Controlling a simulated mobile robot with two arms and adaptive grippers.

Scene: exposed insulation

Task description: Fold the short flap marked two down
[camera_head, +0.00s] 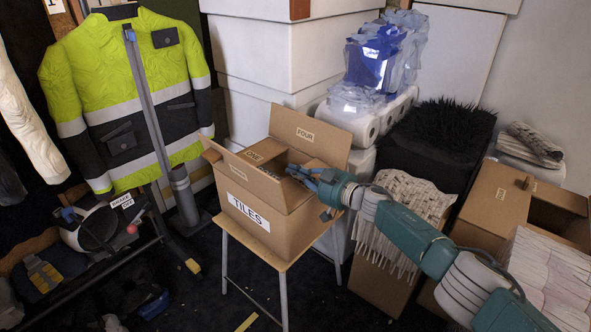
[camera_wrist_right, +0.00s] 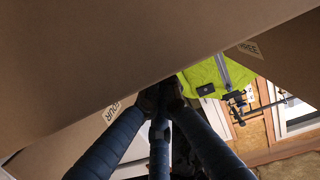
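An open cardboard box (camera_head: 278,237) marked TILES stands on a small wooden-topped stool. The flap marked FOUR (camera_head: 310,135) stands up at the back. The flap marked ONE (camera_head: 254,156) lies inside the opening. No label reading two is legible. My right gripper (camera_head: 300,172) is at the box's right side, its blue fingers over the opening. In the right wrist view its fingertips (camera_wrist_right: 160,97) are drawn together just below a broad cardboard panel (camera_wrist_right: 140,45); I see nothing held. Labels FOUR and THREE (camera_wrist_right: 248,48) show there. My left gripper is out of view.
A hi-vis jacket (camera_head: 130,90) hangs at the left beside a pole. White paper rolls (camera_head: 355,120) and a black furry bin (camera_head: 440,135) stand behind the box. Another open carton (camera_head: 495,210) is at the right. Dark floor shows around the stool.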

